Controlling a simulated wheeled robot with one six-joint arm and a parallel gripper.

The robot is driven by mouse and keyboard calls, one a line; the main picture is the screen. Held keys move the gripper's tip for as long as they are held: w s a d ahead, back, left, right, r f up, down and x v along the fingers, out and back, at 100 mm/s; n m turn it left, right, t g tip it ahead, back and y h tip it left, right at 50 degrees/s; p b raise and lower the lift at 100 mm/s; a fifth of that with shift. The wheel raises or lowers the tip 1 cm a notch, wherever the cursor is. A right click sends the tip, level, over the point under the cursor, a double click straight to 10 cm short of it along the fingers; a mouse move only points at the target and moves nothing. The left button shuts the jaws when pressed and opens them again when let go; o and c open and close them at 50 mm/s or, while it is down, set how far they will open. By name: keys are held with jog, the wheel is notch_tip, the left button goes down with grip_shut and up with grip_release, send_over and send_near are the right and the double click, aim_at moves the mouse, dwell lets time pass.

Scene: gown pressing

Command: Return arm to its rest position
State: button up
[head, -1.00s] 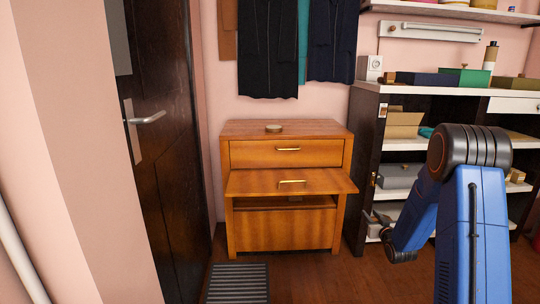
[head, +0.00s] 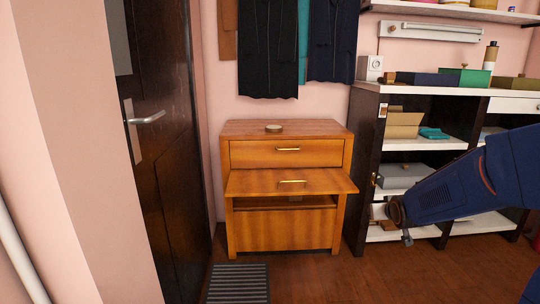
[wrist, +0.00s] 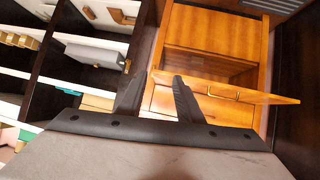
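My gripper (wrist: 161,77) shows in the wrist view with its two dark fingers apart and nothing between them. In the head view my blue arm reaches in from the right edge, in front of the shelf unit. The gripper itself cannot be made out clearly there. The wrist view looks toward the wooden cabinet (head: 282,228), which appears upside down in it. The cabinet's middle front panel (head: 290,183) with a brass handle sticks out toward me. It also shows in the wrist view (wrist: 225,88).
A dark shelf unit (head: 362,175) with white shelves and boxes stands right of the cabinet, close to my arm. A dark door (head: 160,190) is at the left. A ridged black mat (head: 238,284) lies on the floor. Dark garments (head: 268,50) hang above the cabinet.

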jog(key=s+a+g, duration=0.2)
jog(key=s+a, duration=0.1)
jog(key=s, duration=1)
jog(key=s+a+r+g+y, duration=0.1)
jog(key=s+a+g, duration=0.1)
jog(key=s, duration=1.1)
jog(key=s+a+g, duration=0.2)
jog(key=s+a, duration=0.1)
jog(key=s, duration=1)
jog(key=shift+s+a+r+g, duration=0.2)
jog(key=shift+s+a+g, duration=0.1)
jog(key=shift+s+a, duration=0.05)
